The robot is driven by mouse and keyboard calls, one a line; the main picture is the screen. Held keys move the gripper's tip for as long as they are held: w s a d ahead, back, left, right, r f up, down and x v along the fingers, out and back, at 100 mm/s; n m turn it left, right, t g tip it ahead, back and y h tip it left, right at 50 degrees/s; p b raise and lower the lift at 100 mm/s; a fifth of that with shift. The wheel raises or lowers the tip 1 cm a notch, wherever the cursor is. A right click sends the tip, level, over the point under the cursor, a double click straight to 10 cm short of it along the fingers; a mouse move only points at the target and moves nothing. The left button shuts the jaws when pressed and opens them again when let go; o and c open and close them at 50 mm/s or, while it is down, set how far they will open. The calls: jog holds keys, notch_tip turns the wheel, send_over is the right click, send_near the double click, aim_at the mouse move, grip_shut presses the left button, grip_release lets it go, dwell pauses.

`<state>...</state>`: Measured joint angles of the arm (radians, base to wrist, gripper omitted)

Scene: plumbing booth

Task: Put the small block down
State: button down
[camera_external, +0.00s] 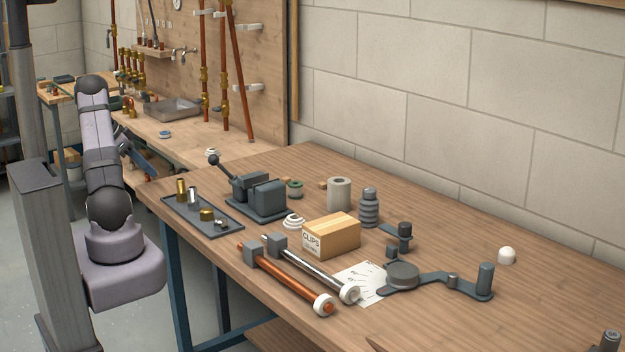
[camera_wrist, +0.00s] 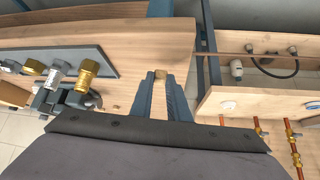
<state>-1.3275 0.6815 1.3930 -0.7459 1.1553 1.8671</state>
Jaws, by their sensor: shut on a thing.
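The small block (camera_wrist: 160,74) is tan wood and shows in the wrist view between the tips of my gripper (camera_wrist: 160,82). The two blue-grey fingers are closed on its sides, and only its top end shows clearly. Behind it is the wooden tabletop, close to the table's end edge. I cannot tell how high the block is above the top. In the external view my arm stands at the left, and its links hide the block and most of the gripper.
A pipe bench (camera_external: 180,138) stands beyond. Bare wood lies at the right.

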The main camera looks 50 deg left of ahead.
jog(key=shift+s+a+b, duration=0.2)
jog(key=shift+s, duration=0.8)
jog(key=shift+s+a+b, duration=0.15)
jog(key=shift+s, duration=0.8)
jog(key=w+d+r+m+g+h+p, duration=0.1)
jog(key=w+d+r+m+h+p, duration=0.2)
jog(key=w+d, duration=0.95)
jog(key=w+d+r+m+g+h+p, duration=0.1)
jog(key=w+d+r+m+g+p, duration=0.3)
jog(key=w+d, duration=0.85)
notch_tip(320, 180, up, 7)
jog(key=m+g+h+p, duration=0.2)
jog(key=m+p, duration=0.4)
jog(key=m, duration=0.3)
send_over(341, 225)
jog(key=a, duration=0.3)
jog(key=shift+d+f+p, duration=0.15)
jog(key=shift+f+p, duration=1.55)
jog(key=shift+f, duration=3.4)
jog(key=shift+f+b, duration=0.2)
jog(key=shift+b, duration=0.1)
